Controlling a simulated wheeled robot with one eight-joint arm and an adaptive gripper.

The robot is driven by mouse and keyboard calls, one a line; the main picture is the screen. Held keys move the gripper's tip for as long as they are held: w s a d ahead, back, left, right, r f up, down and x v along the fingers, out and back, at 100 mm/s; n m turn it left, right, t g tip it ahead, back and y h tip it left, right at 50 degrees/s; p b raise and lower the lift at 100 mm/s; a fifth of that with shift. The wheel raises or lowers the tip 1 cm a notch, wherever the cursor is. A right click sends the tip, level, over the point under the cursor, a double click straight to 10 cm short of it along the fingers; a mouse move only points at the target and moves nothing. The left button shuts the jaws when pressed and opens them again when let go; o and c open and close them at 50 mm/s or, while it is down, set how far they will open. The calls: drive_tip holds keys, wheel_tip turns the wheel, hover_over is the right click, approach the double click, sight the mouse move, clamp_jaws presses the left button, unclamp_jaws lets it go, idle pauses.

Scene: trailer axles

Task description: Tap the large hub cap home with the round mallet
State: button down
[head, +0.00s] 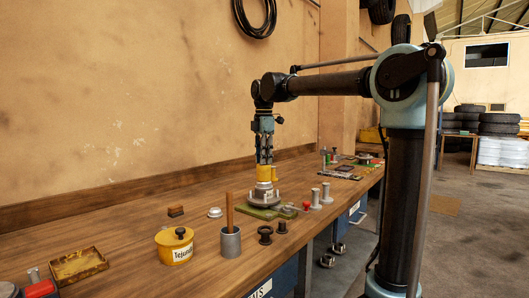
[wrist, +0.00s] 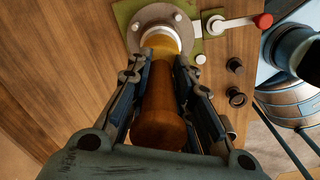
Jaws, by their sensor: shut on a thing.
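My gripper (head: 264,160) is shut on the round mallet, around its brown wooden handle (wrist: 160,112). The mallet's yellow head (head: 263,172) points down, right over the hub on the bench. A pale metal cap (wrist: 158,33) shows around the head's edge in the wrist view, mostly hidden by the mallet. The grey round hub flange (head: 266,196) sits below on a green plate (head: 262,213). I cannot tell whether the head touches the cap or how deep the cap sits.
A smaller silver cap (head: 215,212) lies on the bench to the left. A yellow tin (head: 175,247), a grey cup (head: 230,243) with a wooden handle and dark spools (head: 265,235) stand in front. Metal posts (head: 315,199) and a red knob (head: 306,206) are at right.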

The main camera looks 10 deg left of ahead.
drive_tip(key=shift+f, duration=0.1)
drive_tip(key=shift+r, duration=1.45)
drive_tip(key=shift+f, duration=0.1)
drive_tip(key=shift+f, duration=1.4)
drive_tip(key=shift+r, duration=0.15)
drive_tip(key=shift+r, duration=1.35)
